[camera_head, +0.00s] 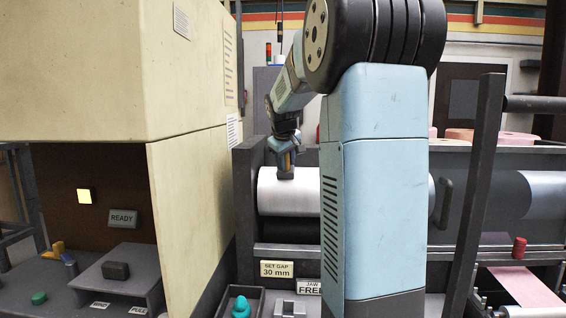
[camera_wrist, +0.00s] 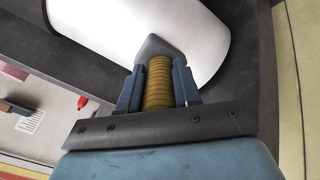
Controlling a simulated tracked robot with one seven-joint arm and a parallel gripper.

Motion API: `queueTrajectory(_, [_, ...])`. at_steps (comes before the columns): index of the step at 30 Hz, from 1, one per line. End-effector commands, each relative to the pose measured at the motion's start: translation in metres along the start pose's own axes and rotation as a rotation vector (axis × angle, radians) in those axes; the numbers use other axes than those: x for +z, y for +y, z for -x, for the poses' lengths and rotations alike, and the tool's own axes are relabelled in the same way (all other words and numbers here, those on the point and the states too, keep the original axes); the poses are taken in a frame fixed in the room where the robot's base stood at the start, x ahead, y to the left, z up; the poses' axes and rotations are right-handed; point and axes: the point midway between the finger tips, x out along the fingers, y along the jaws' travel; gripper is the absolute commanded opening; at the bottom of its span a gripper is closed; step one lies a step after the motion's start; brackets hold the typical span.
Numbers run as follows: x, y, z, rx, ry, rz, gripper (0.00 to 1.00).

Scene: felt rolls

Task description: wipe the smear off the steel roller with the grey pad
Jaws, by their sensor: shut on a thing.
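The steel roller (camera_head: 303,196) is a bright cylinder lying across the machine, partly hidden behind my arm in the head view. It fills the upper middle of the wrist view (camera_wrist: 120,38). My gripper (camera_head: 285,158) is over the roller's left end, its fingers shut around the ribbed tan handle (camera_wrist: 159,84) of the grey pad (camera_wrist: 154,47). The pad (camera_head: 285,173) is at the roller's surface and seems to touch it. I see no smear on the visible part of the roller; the rest is hidden by my arm and the pad.
A cream cabinet (camera_head: 190,215) stands close on the left. A dark slanted post (camera_head: 480,190) and a red knob (camera_head: 519,247) are on the right. Below the roller are a sign reading "SET GAP 30 mm" (camera_head: 277,269) and a tray with a teal object (camera_head: 240,307).

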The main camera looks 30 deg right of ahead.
Motion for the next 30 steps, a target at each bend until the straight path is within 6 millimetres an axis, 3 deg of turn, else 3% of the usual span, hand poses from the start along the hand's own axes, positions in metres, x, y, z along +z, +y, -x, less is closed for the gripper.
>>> queueTrajectory(10, [-0.003, -0.003, 0.0, 0.0, 0.001, 0.001, 0.0])
queueTrajectory(30, [-0.03, -0.03, -0.002, -0.001, 0.0, 0.002, 0.0])
